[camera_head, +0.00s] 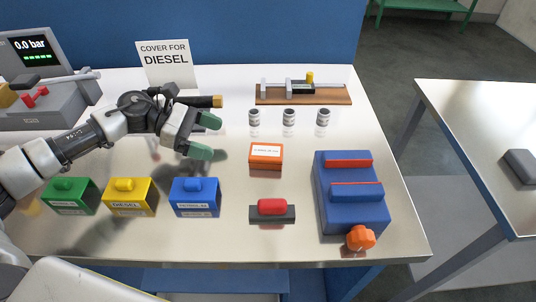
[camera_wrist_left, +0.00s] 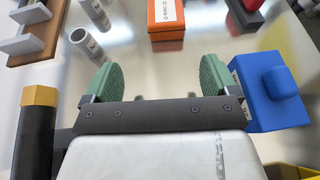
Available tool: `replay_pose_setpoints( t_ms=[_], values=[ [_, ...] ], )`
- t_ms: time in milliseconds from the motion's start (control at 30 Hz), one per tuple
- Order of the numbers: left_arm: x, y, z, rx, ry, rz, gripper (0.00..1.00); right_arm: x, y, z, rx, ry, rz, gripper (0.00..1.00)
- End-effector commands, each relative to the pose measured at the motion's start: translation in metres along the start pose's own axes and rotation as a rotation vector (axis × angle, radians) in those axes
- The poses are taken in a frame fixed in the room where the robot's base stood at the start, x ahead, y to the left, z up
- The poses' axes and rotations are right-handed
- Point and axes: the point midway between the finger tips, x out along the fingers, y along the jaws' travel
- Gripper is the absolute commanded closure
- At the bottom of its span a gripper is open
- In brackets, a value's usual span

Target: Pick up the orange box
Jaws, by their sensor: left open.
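The orange box (camera_head: 265,158) has a white label on top and sits on the metal table near its middle. In the left wrist view the orange box (camera_wrist_left: 167,22) shows at the top, ahead of and between the two fingers. My left gripper (camera_head: 205,136) has green fingertips and is above the table, to the left of the orange box and apart from it. In the left wrist view the left gripper (camera_wrist_left: 158,82) is open with nothing between its fingers. My right gripper is not in view.
Green (camera_head: 69,196), yellow (camera_head: 130,197) and blue (camera_head: 195,197) boxes line the front left. A red-topped grey block (camera_head: 271,210) lies in front of the orange box. Several small cylinders (camera_head: 289,118) stand behind it. A blue case (camera_head: 350,200) is to the right.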

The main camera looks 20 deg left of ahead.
Motion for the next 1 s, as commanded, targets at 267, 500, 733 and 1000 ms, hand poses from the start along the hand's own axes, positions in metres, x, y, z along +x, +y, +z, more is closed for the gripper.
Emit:
replay_pose_setpoints(
  t_ms=[267, 500, 733, 1000],
  values=[
    [0.041, -0.001, 0.004, 0.002, -0.001, -0.003, 0.12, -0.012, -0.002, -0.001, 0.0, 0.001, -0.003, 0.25],
    [0.061, -0.005, 0.009, 0.002, -0.001, -0.005, 0.12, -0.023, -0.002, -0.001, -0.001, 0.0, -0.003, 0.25],
    [0.093, -0.007, 0.009, 0.001, -0.001, -0.003, 0.12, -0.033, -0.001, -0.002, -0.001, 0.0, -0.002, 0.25],
    [0.098, -0.007, 0.007, 0.001, 0.001, -0.001, 0.12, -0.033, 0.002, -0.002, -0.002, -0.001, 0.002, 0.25]
  ],
)
